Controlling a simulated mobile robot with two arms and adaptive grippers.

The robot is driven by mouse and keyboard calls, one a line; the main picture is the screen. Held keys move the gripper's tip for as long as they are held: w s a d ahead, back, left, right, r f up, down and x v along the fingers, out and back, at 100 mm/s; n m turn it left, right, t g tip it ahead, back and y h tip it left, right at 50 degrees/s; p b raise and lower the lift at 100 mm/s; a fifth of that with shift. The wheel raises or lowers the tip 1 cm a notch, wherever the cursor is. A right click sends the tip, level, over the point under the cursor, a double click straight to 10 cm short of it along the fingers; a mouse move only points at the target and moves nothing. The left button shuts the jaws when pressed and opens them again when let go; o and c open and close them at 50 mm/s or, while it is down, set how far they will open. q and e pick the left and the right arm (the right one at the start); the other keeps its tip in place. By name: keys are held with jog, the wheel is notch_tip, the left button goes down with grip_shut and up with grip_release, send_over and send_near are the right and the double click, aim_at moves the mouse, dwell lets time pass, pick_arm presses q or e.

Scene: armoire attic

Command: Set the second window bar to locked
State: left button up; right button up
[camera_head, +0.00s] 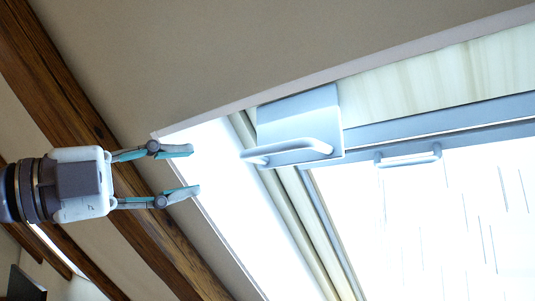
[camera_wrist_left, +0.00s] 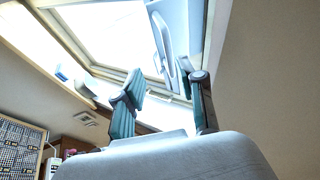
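A pale grey window bar (camera_head: 292,150) sticks out from a grey plate (camera_head: 298,112) at the top corner of the skylight frame. A smaller bar (camera_head: 410,159) sits on the sash to its right. I cannot tell which is the second one or whether it is locked. My left gripper (camera_head: 194,170) is open and empty, left of the larger bar and apart from it. In the left wrist view, a bar (camera_wrist_left: 161,45) shows beyond and between the open fingers of my left gripper (camera_wrist_left: 171,87). My right gripper is not in view.
A bright skylight pane (camera_head: 450,220) fills the right, edged by a pale frame (camera_head: 285,200). A wooden beam (camera_head: 100,150) runs behind my left gripper. The space between gripper and bar looks clear. A patterned panel (camera_wrist_left: 20,148) stands low left in the wrist view.

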pick_arm(q)
jog(key=s+m, duration=0.1)
jog(key=s, duration=0.1)
jog(key=g+p, duration=0.1)
jog(key=p, duration=0.2)
send_near(271, 150)
jog(key=s+x, duration=0.1)
jog(key=x, duration=0.5)
jog(key=p+x, duration=0.1)
jog(key=x, duration=0.1)
jog(key=w+p+x, duration=0.1)
jog(key=x, duration=0.1)
jog(key=shift+a+r, duration=0.1)
jog(key=shift+a, duration=0.15)
jog(key=shift+w+d+p, duration=0.2)
jog(key=shift+d+p, duration=0.25)
jog(key=shift+d, duration=0.2)
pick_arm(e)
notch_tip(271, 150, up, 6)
pick_arm(q)
jog(key=shift+a, duration=0.1)
jog(key=shift+c, duration=0.2)
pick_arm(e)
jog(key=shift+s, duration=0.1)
pick_arm(q)
grip_shut()
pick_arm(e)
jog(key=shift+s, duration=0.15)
